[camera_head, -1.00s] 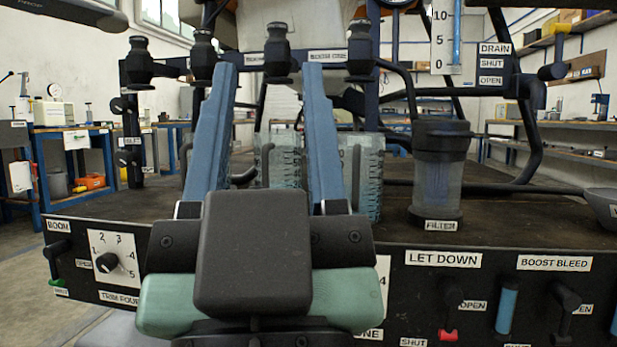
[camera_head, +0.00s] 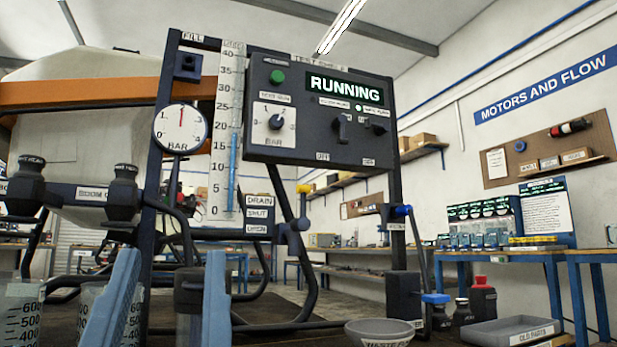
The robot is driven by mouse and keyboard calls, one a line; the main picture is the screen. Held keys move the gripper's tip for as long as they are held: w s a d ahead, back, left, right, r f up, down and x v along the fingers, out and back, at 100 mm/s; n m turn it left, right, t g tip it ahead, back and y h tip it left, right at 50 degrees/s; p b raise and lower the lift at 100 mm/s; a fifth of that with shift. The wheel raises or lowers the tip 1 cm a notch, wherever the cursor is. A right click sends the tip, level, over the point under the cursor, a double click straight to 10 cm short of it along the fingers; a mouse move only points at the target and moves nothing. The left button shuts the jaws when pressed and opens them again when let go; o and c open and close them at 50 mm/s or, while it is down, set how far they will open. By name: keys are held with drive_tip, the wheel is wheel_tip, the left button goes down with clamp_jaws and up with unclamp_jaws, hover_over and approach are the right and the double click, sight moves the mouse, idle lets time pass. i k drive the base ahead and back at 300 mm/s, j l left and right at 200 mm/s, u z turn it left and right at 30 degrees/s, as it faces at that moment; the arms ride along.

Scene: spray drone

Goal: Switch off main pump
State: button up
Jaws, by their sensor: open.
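A dark control panel (camera_head: 318,112) hangs on the frame above and to the right of my gripper. Its lit display (camera_head: 345,90) reads RUNNING, and a small green lamp glows below it. A black switch (camera_head: 342,127) sits under the display with a small tag beneath it that seems to read OFF. A second black switch (camera_head: 376,126) is to its right. The tags are too small to tell which is the main pump's. My gripper (camera_head: 172,262) is open and empty at the lower left, its two blue fingers pointing up, well apart from the panel.
A green button (camera_head: 277,77) and a BAR dial knob (camera_head: 275,122) are on the panel's left half. A scale tube (camera_head: 229,150) and pressure gauge (camera_head: 180,129) stand left of it. A grey bowl (camera_head: 380,332) and an old parts tray (camera_head: 512,332) are lower right.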

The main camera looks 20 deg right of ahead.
sight(380, 129)
drive_tip(key=z, duration=0.85)
